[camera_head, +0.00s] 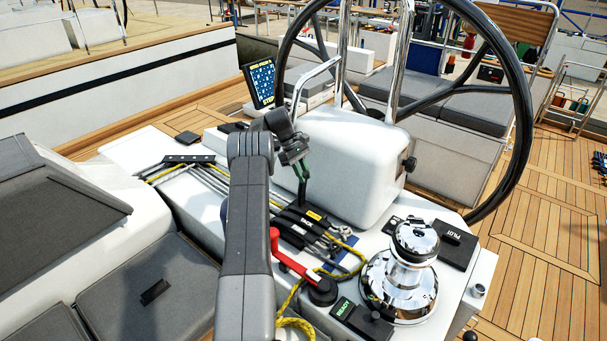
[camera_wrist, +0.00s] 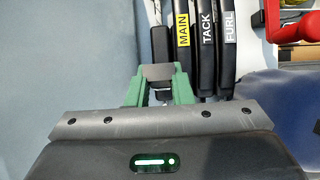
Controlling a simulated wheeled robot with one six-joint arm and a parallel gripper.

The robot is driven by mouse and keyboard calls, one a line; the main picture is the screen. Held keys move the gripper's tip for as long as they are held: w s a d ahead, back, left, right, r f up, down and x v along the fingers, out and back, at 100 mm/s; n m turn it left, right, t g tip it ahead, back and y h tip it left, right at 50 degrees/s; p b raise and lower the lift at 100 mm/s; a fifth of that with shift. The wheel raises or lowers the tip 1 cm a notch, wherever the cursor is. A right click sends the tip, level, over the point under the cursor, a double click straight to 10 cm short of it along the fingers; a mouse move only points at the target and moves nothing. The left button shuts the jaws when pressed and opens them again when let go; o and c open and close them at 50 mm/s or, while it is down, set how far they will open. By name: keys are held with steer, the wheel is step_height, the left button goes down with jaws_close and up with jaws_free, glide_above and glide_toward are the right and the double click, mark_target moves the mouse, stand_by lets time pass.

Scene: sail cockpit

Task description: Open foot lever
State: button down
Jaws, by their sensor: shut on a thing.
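A bank of black clutch levers (camera_head: 297,222) sits on the white cockpit console. In the wrist view the MAIN lever (camera_wrist: 181,45), TACK lever (camera_wrist: 204,45) and FURL lever (camera_wrist: 227,45) lie side by side. A dark lever (camera_wrist: 160,43) stands left of MAIN, with no label visible; by its place it appears to be the foot lever. My gripper (camera_wrist: 159,80), with green fingers, is shut on its near end. In the head view my gripper (camera_head: 303,168) is over the far left end of the bank, where my arm hides part of the levers.
A chrome winch (camera_head: 402,275), yellow rope (camera_head: 293,325), white pedestal (camera_head: 350,165) and large steering wheel (camera_head: 525,110) surround the bank.

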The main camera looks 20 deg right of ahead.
steer(key=c, duration=1.3)
jaws_free()
steer(key=shift+w, duration=0.1)
steer(key=shift+r, duration=0.1)
step_height(320, 180, up, 10)
steer(key=shift+f+b, duration=0.1)
steer(key=shift+b, duration=0.9)
step_height(320, 180, down, 10)
steer(key=shift+f+p, duration=0.1)
steer(key=shift+p, duration=0.85)
steer(key=shift+s+d, duration=0.15)
steer(key=shift+s, duration=0.2)
steer(key=shift+w, duration=0.1)
